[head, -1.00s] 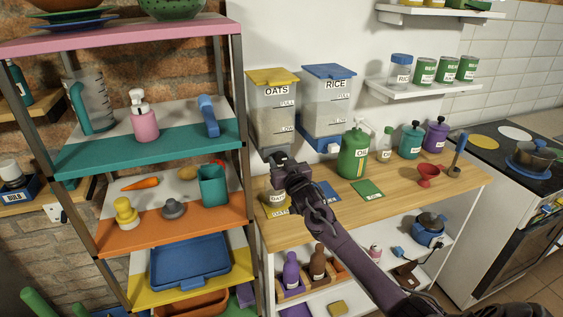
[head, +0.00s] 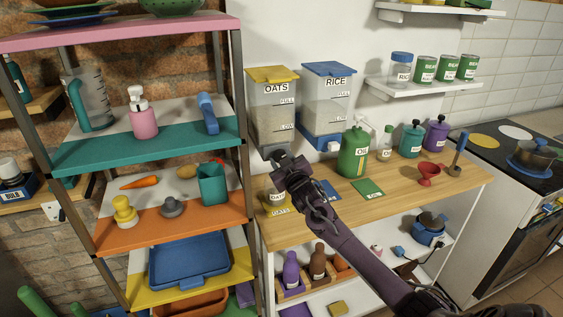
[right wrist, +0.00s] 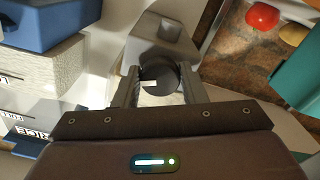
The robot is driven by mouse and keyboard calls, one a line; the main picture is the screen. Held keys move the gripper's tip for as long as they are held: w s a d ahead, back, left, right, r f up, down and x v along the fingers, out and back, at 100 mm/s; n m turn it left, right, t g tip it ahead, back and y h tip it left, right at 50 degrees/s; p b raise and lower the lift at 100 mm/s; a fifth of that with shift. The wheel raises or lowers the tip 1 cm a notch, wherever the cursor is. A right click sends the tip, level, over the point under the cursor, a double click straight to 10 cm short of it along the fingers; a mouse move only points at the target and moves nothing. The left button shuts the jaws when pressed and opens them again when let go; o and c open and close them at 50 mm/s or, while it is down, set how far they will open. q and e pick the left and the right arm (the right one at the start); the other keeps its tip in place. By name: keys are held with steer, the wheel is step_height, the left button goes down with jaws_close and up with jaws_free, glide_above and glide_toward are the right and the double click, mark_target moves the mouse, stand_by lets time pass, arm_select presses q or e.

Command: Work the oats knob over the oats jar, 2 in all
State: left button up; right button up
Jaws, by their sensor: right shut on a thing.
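The oats dispenser (head: 272,112), a clear box with a yellow lid, hangs on the white wall. Its dark round knob (right wrist: 160,72) shows between the fingers of my right gripper (right wrist: 157,88) in the right wrist view. In the head view my right gripper (head: 276,163) is at the foot of the dispenser, shut on the knob and hiding it. The oats jar (head: 268,194) stands below on the counter, on a yellow mat (head: 279,212), partly hidden by my gripper. Its fill level cannot be made out. My left gripper is not in view.
The blue-lidded rice dispenser (head: 328,103) hangs close on the right. A green oil bottle (head: 354,153) stands on the wooden counter (head: 395,180), near a red funnel (head: 430,172). A shelf rack (head: 150,148) stands close on the left.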

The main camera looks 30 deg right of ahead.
steer(key=n+b, duration=0.1)
steer(key=n, duration=0.5)
steer(key=shift+b, duration=0.35)
steer(key=n+b, duration=0.2)
steer(key=n, duration=0.4)
steer(key=shift+n, duration=0.3)
steer(key=o, duration=1)
steer(key=shift+b+v, duration=1)
steer(key=shift+v, duration=2.95)
